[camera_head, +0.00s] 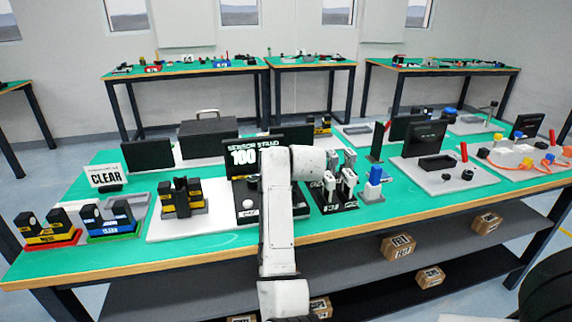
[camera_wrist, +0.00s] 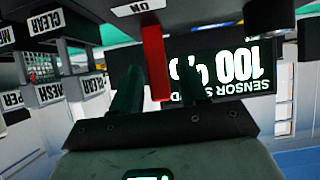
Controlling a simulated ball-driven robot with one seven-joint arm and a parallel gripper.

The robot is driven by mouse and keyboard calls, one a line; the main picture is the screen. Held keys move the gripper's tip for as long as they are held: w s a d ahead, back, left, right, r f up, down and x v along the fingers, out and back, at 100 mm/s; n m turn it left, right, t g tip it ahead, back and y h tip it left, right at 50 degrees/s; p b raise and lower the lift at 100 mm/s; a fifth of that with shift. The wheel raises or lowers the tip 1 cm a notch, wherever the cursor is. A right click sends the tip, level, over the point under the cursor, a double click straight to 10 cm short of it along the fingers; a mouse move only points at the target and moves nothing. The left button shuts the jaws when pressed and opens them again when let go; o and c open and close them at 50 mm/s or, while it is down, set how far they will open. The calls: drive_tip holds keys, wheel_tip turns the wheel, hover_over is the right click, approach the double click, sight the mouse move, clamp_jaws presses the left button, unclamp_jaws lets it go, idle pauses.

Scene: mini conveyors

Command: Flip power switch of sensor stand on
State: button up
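The sensor stand has a black screen (camera_head: 243,157) reading "SENSOR STAND 100" above a dark base (camera_head: 247,214) with a white round knob. My white arm covers its right side in the head view. In the wrist view, which is upside down, the screen (camera_wrist: 262,65) stands behind my gripper. A red switch lever (camera_wrist: 155,62) hangs in the picture from a dark housing marked "ON" (camera_wrist: 137,6). My gripper (camera_wrist: 160,85) is open, with one dark finger on each side of the lever. I cannot tell whether either finger touches it. My fingertips are hidden in the head view.
The green table (camera_head: 225,241) is crowded. Black and yellow blocks (camera_head: 181,197) stand left of the stand, and a black base with white upright parts (camera_head: 333,190) stands right of it. A "CLEAR" sign (camera_head: 104,176) is at the left. A thin bare strip runs along the front edge.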

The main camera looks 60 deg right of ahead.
drive_tip(key=p+v, duration=0.1)
drive_tip(key=v, duration=0.8)
drive_tip(key=shift+s+a+r, duration=0.1)
drive_tip(key=shift+s+r, duration=0.05)
drive_tip(key=shift+s, duration=0.05)
drive_tip(key=shift+s+a+r, duration=0.3)
drive_tip(key=shift+s+a, duration=0.05)
drive_tip(key=shift+a, duration=0.05)
drive_tip(key=shift+c, duration=0.4)
